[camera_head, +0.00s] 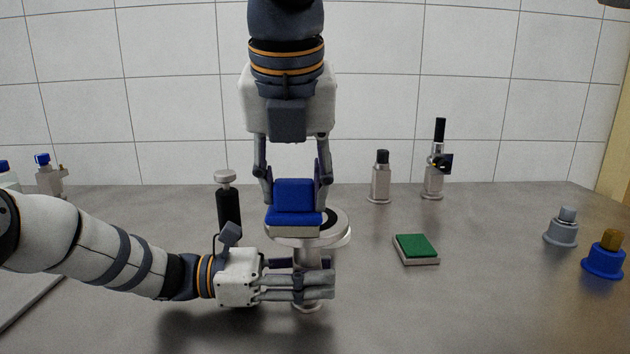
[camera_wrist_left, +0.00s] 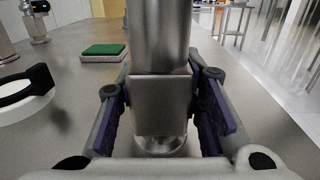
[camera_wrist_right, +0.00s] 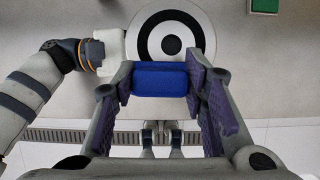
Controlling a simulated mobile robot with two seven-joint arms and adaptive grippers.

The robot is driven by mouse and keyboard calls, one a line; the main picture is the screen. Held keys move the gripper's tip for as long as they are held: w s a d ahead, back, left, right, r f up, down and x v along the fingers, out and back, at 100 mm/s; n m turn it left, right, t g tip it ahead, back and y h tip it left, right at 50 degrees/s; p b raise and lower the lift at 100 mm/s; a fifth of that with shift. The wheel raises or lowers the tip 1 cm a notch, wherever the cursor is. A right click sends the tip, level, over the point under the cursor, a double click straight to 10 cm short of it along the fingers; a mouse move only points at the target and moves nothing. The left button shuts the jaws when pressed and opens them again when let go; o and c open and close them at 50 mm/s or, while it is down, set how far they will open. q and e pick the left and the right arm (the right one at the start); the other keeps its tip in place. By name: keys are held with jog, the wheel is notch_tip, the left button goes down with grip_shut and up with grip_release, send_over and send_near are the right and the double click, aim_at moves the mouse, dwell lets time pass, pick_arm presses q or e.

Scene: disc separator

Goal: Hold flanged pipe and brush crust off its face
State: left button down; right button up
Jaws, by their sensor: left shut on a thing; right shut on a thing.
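The flanged pipe stands upright on the table, its stem (camera_head: 307,258) low in the middle of the head view. Its pale round flange (camera_head: 342,236) is on top; the right wrist view shows the face (camera_wrist_right: 204,40) with a black ring and dark centre. I cannot tell which dark part is crust. My left gripper (camera_head: 308,287) is shut around the stem (camera_wrist_left: 160,105) below the flange. My right gripper (camera_head: 296,195) comes from above, shut on the blue brush (camera_head: 294,194). The brush overlaps the flange's near side; contact is unclear.
A green-topped pad (camera_head: 416,246) lies to the right. A black-handled tool (camera_head: 228,205) stands behind my left wrist. Metal fittings (camera_head: 381,178) stand at the back, with grey (camera_head: 562,230) and blue (camera_head: 604,260) pieces far right. The front right table is clear.

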pick_arm(q)
jog(key=shift+f, duration=0.35)
pick_arm(e)
jog(key=shift+a+f, duration=0.15)
jog(key=shift+a, duration=0.85)
jog(key=shift+s+r, duration=0.1)
jog(key=shift+r, duration=4.15)
pick_arm(q)
jog(key=c, duration=0.5)
grip_release()
jog(key=shift+w+r, duration=0.1)
jog(key=o, duration=0.3)
jog(key=shift+r, duration=0.15)
jog(key=shift+o, duration=1)
